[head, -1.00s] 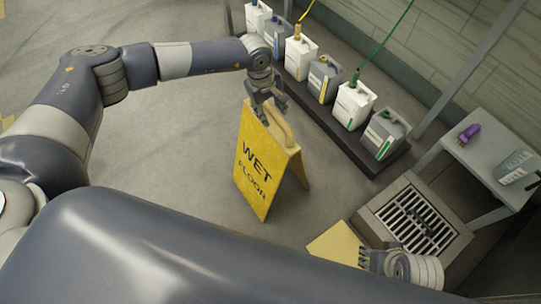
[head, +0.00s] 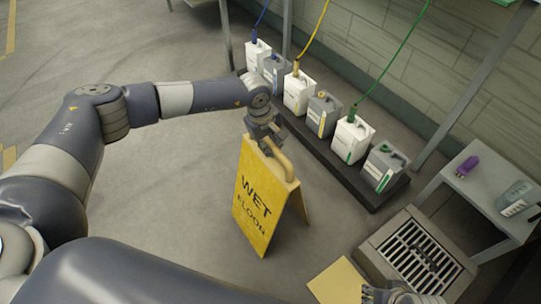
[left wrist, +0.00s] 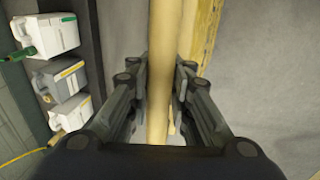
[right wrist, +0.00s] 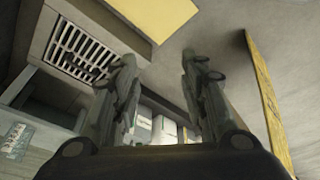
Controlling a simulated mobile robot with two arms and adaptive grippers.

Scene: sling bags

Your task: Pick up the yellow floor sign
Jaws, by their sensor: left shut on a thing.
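The yellow floor sign (head: 258,200), marked WET FLOOR, stands upright as an A-frame in the middle of the head view. Its tan handle loop (head: 281,160) is at the top. My left gripper (head: 267,143) is shut on this handle. In the left wrist view the handle bar (left wrist: 160,70) runs between the fingers (left wrist: 162,90). Whether the sign's feet touch the floor is hard to tell. My right gripper (right wrist: 158,75) is open and empty. The sign's yellow edge (right wrist: 268,95) shows to its right in the right wrist view.
Several jugs (head: 297,92) stand on a low dark platform (head: 350,175) behind the sign. A floor drain grate (head: 420,256) and a small grey table (head: 490,190) are at the right. A flat yellow piece (head: 337,284) lies near my right arm. Floor left of the sign is open.

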